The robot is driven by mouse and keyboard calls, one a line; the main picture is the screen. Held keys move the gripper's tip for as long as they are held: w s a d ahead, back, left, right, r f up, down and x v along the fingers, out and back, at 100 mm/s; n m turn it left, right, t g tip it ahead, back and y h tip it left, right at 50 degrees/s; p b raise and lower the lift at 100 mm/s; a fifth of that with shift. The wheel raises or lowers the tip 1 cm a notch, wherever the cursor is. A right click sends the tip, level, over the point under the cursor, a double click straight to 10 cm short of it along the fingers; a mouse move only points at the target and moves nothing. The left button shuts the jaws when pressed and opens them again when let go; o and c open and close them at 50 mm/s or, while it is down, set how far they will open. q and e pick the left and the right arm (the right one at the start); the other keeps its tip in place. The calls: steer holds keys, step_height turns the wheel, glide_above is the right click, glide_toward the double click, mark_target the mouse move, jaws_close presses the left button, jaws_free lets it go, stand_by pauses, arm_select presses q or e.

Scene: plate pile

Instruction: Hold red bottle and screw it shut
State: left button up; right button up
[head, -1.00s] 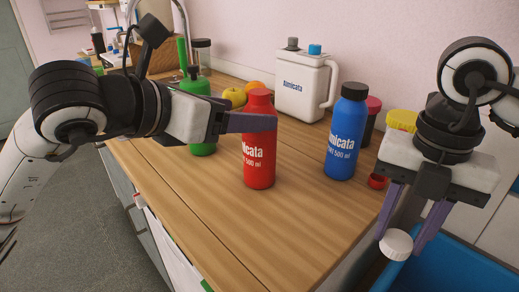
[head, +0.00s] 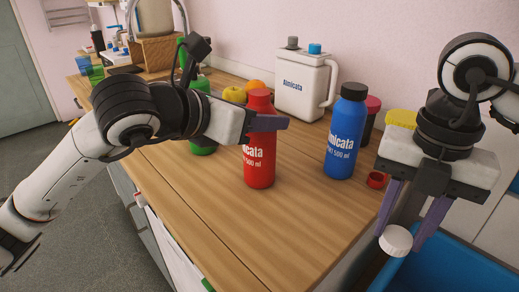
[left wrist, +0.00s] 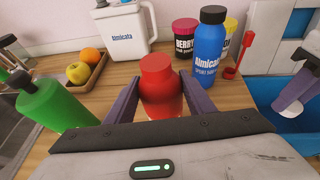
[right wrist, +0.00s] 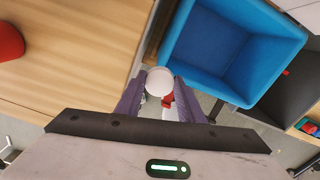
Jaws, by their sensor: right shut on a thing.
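The red bottle (head: 259,166) stands upright on the wooden counter, with the lettering on its side facing the front. My left gripper (head: 268,122) reaches in from the left at the bottle's upper part. In the left wrist view the red bottle (left wrist: 160,85) stands between the two fingers, which look open with no clear grip. My right gripper (head: 403,228) points down past the counter's right edge, shut on a round white cap (head: 396,240). The white cap also shows between its fingertips in the right wrist view (right wrist: 159,81).
A blue bottle (head: 345,140) with a black cap stands right of the red bottle. A white jug (head: 303,88), fruit (left wrist: 78,72) and a green bottle (left wrist: 52,105) stand behind or left. A small red piece (head: 377,180) lies near the right edge. A blue bin (right wrist: 225,50) is below.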

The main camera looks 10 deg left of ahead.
arm_select(q)
steer(key=shift+r, duration=0.1)
jaws_close()
step_height(320, 180, up, 10)
steer(key=shift+p, duration=0.45)
arm_select(e)
steer(key=shift+r, duration=0.4)
